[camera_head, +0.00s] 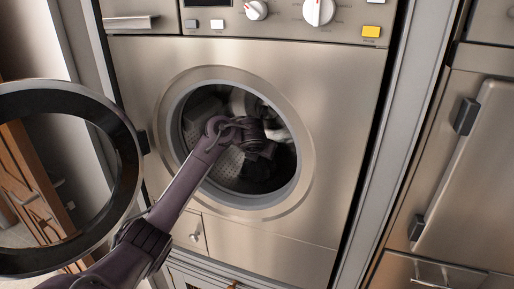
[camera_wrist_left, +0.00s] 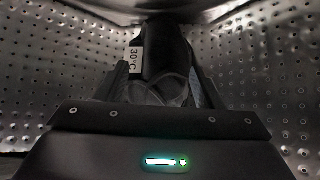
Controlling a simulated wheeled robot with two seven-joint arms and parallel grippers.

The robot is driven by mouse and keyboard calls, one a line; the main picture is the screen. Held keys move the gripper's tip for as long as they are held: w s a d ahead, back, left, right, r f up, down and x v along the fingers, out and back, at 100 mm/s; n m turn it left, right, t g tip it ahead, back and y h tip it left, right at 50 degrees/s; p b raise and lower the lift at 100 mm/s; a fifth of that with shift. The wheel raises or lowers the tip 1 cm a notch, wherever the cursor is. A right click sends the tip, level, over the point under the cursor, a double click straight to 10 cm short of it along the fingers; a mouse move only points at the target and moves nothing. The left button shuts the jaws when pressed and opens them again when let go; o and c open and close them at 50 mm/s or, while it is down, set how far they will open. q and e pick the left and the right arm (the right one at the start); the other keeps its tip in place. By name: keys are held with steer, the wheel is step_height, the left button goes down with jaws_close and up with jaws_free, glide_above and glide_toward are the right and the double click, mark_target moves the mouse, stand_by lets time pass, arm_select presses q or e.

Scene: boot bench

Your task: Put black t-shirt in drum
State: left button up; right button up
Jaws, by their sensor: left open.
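My left arm reaches through the round opening of the washing machine into the metal drum (camera_head: 228,165). In the wrist view the perforated drum wall (camera_wrist_left: 262,62) surrounds my left gripper (camera_wrist_left: 160,88). The gripper is open. A dark bundle, which looks like the black t-shirt (camera_wrist_left: 166,48), lies just beyond and between its fingers, with a white label reading 30°C (camera_wrist_left: 136,60). I cannot tell whether the fingers touch the cloth. In the head view my arm and the dark interior hide most of the drum's contents. My right gripper is not in view.
The round door (camera_head: 128,165) stands open at the left, close beside my arm. The drum opening's rim (camera_head: 300,130) surrounds my forearm. A control panel with knobs (camera_head: 318,11) is above. Metal cabinets with handles (camera_head: 465,117) stand at the right.

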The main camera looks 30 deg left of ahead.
arm_select(q)
steer(key=p+v, duration=0.2)
steer(key=v, duration=0.5)
steer(key=shift+s+r, duration=0.25)
steer(key=shift+d+f, duration=0.1)
